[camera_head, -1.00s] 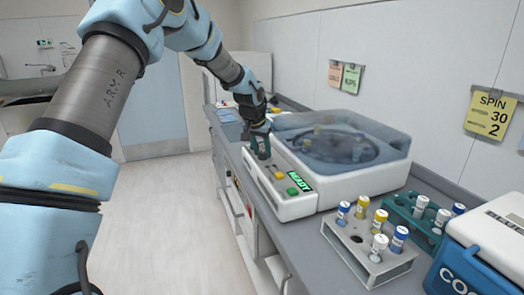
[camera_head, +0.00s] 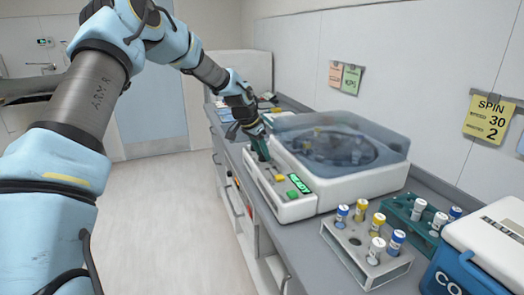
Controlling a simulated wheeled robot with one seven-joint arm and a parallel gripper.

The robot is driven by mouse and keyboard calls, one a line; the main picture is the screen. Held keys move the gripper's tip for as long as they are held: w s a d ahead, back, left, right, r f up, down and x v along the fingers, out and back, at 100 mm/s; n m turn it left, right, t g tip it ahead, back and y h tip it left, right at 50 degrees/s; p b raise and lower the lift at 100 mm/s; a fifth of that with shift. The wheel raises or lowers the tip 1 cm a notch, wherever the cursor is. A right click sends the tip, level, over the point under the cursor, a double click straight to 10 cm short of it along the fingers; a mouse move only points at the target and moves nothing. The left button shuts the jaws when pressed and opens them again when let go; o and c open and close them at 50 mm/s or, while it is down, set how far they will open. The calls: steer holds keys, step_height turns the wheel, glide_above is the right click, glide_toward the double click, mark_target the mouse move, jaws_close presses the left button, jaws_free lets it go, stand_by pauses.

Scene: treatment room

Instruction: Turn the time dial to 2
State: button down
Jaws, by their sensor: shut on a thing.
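The centrifuge (camera_head: 340,185) stands on the counter, with a sloped control panel along its front edge. Its clear lid is down over the rotor. A lit green READY display (camera_head: 299,183) and a green button (camera_head: 293,195) sit at the panel's near end. A small yellowish control (camera_head: 280,178) lies farther along. My gripper (camera_head: 263,158) is at the panel's far end, pointing down and tilted, shut on a dial there. The fingers hide the dial, so its setting and markings cannot be read.
A yellow note (camera_head: 489,118) on the wall reads SPIN 30 2. A white rack (camera_head: 365,262) and a green rack (camera_head: 405,208) with capped tubes stand at the near right, beside a blue-and-white cooler (camera_head: 480,255). The floor left of the counter is clear.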

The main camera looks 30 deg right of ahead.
steer(key=shift+m, duration=0.5)
steer(key=shift+c, duration=2.2)
jaws_free()
steer(key=shift+r, duration=0.1)
steer(key=w+b+v, duration=0.1)
steer(key=b+v, duration=0.2)
steer(key=v, duration=0.7)
steer(key=shift+s+a+r, duration=0.2)
steer(key=shift+s+r, duration=0.1)
steer(key=s+a+f+n+y, duration=0.1)
steer(key=s+a+f+n, duration=0.15)
steer(key=a, duration=0.55)
steer(key=s+a+f+n+y, duration=0.1)
steer(key=s+a+n, duration=0.15)
steer(key=a, duration=0.65)
steer(key=s+a+f+n+y, duration=0.1)
steer(key=a+f+n, duration=0.15)
steer(key=a, duration=0.55)
steer(key=s+a+f+n+y, duration=0.1)
steer(key=s+a+f+n, duration=0.1)
steer(key=s+a+n, duration=0.6)
steer(key=s+a, duration=0.5)
steer(key=a, duration=0.2)
steer(key=shift+f+t, duration=0.15)
steer(key=shift+t, duration=0.15)
